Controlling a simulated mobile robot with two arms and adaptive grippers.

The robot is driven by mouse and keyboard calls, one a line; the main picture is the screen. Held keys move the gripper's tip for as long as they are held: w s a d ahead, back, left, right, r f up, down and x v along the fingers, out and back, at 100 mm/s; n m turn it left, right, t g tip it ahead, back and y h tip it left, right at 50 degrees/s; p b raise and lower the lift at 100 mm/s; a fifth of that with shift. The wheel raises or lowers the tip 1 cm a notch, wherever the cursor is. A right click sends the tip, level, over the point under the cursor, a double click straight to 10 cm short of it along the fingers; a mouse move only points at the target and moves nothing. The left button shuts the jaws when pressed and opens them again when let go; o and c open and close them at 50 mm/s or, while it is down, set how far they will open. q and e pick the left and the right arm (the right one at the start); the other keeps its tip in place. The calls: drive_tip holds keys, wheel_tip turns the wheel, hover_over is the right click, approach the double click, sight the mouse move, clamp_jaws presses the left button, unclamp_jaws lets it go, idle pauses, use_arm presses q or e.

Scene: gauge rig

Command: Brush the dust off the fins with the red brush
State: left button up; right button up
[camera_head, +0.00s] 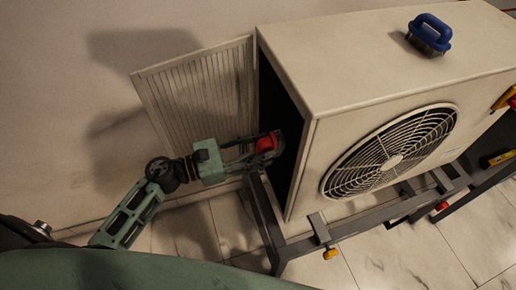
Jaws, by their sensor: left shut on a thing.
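The red brush (265,144) is in my left gripper (262,146), at the open dark side of the white outdoor unit (310,60). The left gripper is shut on the brush; its fingers partly cover it. The fins are not clearly visible; the inside of the opening is dark, and I cannot tell whether the brush touches anything there. I see no dust clearly. My right gripper is not in view.
A slatted panel (195,95) stands open behind my left arm, near the wall. A blue brush (429,34) sits on top of the unit. The unit rests on a grey metal stand (268,215). A round fan grille (385,150) faces front. Yellow items lie at the right edge.

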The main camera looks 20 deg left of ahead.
use_arm(q)
drive_tip(key=shift+d+f, duration=0.1)
drive_tip(key=shift+f, duration=0.45)
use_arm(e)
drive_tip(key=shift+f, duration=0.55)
use_arm(q)
drive_tip(key=shift+r, duration=0.1)
